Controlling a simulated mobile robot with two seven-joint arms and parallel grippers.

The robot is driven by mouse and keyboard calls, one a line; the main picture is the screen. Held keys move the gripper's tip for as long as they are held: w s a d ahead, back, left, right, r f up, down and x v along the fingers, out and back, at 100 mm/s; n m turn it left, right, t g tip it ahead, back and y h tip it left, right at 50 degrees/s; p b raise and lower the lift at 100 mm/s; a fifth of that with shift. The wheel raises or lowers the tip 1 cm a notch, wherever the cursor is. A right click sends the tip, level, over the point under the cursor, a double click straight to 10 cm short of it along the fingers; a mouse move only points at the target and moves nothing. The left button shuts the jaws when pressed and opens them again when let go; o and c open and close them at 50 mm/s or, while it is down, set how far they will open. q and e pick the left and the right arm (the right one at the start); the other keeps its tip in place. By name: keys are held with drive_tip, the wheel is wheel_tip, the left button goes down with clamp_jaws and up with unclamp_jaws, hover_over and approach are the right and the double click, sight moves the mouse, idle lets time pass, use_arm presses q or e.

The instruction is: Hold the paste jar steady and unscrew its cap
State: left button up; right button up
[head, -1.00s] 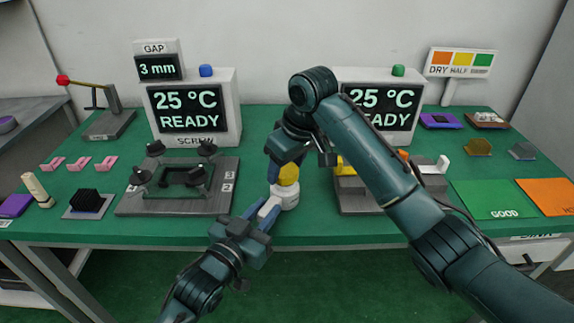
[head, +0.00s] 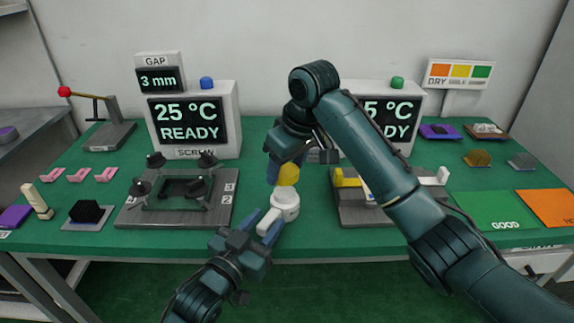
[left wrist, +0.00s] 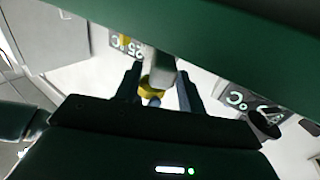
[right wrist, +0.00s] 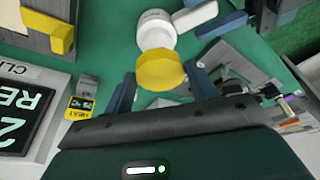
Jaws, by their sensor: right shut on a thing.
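The white paste jar (head: 285,206) stands upright on the green table near its front edge, its pale handle (head: 269,221) pointing toward my left gripper. The yellow cap (head: 288,175) is above the jar and looks apart from it. My right gripper (head: 282,172) is shut on the cap, which shows between its fingers in the right wrist view (right wrist: 160,70). The jar's white top (right wrist: 157,30) shows beyond it. My left gripper (head: 261,223) has its fingers on both sides of the handle. In the left wrist view the fingers look apart from it.
A dark fixture plate (head: 180,205) with black knobs is left of the jar. Another fixture with a yellow block (head: 347,178) is right of it, partly behind my right arm. A green GOOD pad (head: 490,211) lies further right. Bare table surrounds the jar.

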use_arm(q)
drive_tip(key=shift+o, duration=0.9)
